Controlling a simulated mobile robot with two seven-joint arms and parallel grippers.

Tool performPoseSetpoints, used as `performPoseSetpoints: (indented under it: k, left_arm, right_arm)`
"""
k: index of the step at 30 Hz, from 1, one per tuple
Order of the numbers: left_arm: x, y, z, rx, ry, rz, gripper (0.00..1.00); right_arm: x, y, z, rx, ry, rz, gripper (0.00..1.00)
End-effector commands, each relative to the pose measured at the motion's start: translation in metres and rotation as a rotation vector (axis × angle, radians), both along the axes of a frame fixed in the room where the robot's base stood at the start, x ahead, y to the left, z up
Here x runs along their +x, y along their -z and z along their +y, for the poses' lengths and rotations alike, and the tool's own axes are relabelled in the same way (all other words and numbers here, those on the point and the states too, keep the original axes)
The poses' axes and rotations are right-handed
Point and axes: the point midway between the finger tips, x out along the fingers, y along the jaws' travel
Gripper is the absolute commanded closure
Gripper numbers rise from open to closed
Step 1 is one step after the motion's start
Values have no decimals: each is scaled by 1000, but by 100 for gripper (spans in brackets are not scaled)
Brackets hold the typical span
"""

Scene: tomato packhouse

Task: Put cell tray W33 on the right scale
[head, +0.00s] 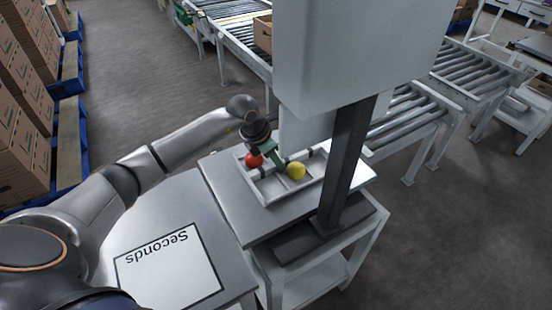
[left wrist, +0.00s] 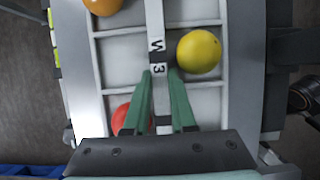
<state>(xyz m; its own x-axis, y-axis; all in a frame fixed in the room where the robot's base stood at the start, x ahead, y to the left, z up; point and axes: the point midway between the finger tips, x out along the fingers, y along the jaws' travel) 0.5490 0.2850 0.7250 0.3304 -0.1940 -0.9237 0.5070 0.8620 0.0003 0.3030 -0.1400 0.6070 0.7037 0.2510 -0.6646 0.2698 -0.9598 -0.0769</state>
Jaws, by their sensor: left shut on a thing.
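Cell tray W33 (head: 292,192) is a pale divided tray at the scale plate (head: 233,204); I cannot tell whether it rests on it or hangs just above. It holds a red tomato (head: 254,160) and a yellow tomato (head: 296,170). In the left wrist view the tray (left wrist: 88,62) also shows an orange tomato (left wrist: 103,5), and its middle bar bears a partly covered "W 3" label (left wrist: 157,57). My left gripper (head: 281,163) points down with its green fingers shut on the middle bar. The scale's post (head: 345,160) and housing hide part of the far side. My right gripper is out of view.
The scale's big grey housing (head: 355,50) stands over the plate. A table with a "Seconds" sheet (head: 170,270) is at the front left. Roller conveyors (head: 408,112) run behind, and stacked cartons (head: 25,100) stand at the left. Grey floor is open between them.

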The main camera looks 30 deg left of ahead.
Motion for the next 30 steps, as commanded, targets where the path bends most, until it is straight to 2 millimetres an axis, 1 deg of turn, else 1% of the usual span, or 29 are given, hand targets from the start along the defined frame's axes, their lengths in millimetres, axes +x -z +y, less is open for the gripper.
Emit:
performPoseSetpoints:
  k: [14, 28, 29, 30]
  left_arm:
    - [1, 0, 0, 0, 0, -2, 100]
    - [1, 5, 0, 0, 0, -2, 100]
    - [1, 5, 0, 0, 0, -2, 75]
    - [0, 5, 0, 0, 0, -2, 71]
  right_arm:
    - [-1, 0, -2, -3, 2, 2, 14]
    - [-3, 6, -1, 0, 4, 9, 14]
    - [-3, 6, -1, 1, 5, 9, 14]
    - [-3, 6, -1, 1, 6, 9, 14]
